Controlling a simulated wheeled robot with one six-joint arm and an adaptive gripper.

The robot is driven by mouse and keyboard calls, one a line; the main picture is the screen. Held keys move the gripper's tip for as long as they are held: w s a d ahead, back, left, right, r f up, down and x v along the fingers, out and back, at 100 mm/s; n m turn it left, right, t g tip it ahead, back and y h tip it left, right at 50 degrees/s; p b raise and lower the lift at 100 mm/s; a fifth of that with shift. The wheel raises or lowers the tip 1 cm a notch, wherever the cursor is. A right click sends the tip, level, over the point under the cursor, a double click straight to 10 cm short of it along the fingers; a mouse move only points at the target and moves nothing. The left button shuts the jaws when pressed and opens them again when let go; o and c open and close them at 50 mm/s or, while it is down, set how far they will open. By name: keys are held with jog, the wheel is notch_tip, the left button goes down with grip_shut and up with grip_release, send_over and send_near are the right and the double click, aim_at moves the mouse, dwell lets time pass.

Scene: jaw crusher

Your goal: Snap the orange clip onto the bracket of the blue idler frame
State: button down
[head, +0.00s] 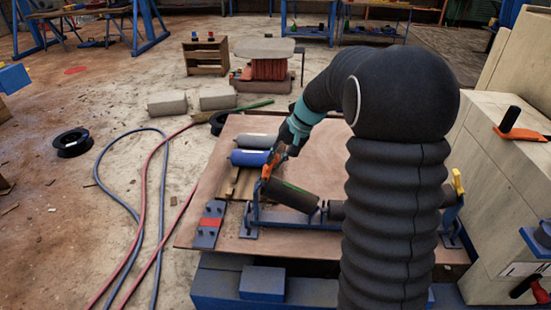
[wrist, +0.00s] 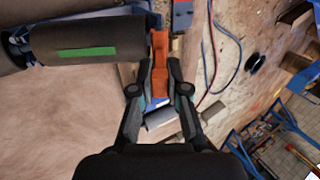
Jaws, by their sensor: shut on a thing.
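My gripper (wrist: 158,97) is shut on the orange clip (wrist: 160,62), which points away from the fingers. In the head view the clip (head: 268,168) is at the left end of the blue idler frame (head: 300,217), close to its left bracket (head: 254,205). A dark roller with a green mark (head: 291,195) lies in the frame, and it also shows in the wrist view (wrist: 100,37) beside the clip. I cannot tell whether the clip touches the bracket. My arm hides part of the frame's middle and right.
A blue roller (head: 249,158) and a grey roller (head: 257,140) lie on the wooden board (head: 330,150) behind the clip. A yellow clip-like part (head: 457,182) is at the right end. Hoses (head: 150,200) run over the floor.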

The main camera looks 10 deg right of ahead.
jog(key=shift+b+x, duration=0.75)
jog(key=shift+x, duration=0.55)
dwell(0.4)
jog(key=c, duration=1.1)
grip_release()
jog(key=v, duration=1.2)
jog(key=shift+w+d, duration=0.1)
